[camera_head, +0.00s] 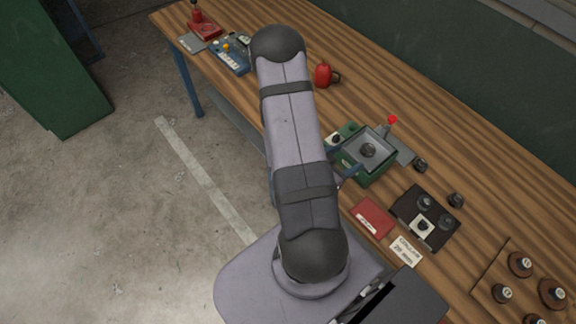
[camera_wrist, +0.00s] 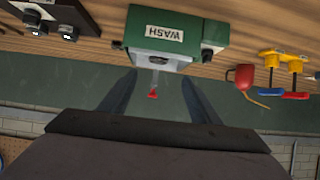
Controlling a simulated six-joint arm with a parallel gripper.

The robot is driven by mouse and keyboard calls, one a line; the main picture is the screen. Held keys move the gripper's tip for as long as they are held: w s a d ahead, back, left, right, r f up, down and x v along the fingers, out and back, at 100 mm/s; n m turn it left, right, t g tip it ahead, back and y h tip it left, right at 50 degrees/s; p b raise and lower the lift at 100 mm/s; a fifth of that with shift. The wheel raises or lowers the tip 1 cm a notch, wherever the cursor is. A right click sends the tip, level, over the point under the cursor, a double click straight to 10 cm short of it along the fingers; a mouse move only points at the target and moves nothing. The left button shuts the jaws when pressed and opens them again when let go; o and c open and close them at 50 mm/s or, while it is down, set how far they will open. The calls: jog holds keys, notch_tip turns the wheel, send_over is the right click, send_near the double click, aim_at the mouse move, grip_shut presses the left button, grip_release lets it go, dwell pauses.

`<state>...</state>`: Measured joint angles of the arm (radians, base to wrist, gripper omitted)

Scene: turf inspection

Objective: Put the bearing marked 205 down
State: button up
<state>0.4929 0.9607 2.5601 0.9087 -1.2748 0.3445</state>
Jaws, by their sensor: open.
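I cannot read a 205 mark on any part. One dark round part (camera_head: 367,150) sits in the grey basin of a green box (camera_head: 372,176). Its front label reads WASH in the wrist view (camera_wrist: 205,36). Other dark round parts stand on the bench (camera_head: 420,165) and on a black tray (camera_head: 408,212), one of them on a white pad (camera_head: 422,225). My gripper (camera_wrist: 157,78) is open in the wrist view, with the wash box beyond its fingers and nothing seen held between them. My arm hides most of the gripper in the head view.
A red card (camera_head: 373,215) and a white paper label (camera_head: 405,250) lie at the bench's front edge. A wooden board with several dark round pieces (camera_head: 520,262) is at right.

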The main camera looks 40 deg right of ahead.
jog(key=w+a+n+t+y, duration=0.45)
jog(key=w+a+y, duration=0.35)
jog(key=w+a, duration=0.65)
jog(key=s+a+r+n+g+y, duration=0.1)
jog(key=a+r+n+y, duration=0.2)
jog(key=a, duration=0.4)
jog(key=s+a+r+n+g+y, duration=0.1)
jog(key=a+r+n, duration=0.35)
jog(key=a, duration=0.25)
jog(key=s+a+r+n+g, duration=0.2)
jog(key=s+r+n+g, duration=0.1)
jog(key=s, duration=0.4)
jog(key=r+n, duration=0.1)
jog(key=n, duration=0.1)
jog(key=shift+s+r+n, duration=0.2)
jog(key=shift+n, duration=0.1)
jog(key=shift+f, duration=0.1)
notch_tip(320, 180, down, 18)
jog(key=b, duration=1.8)
jog(key=shift+f, duration=0.15)
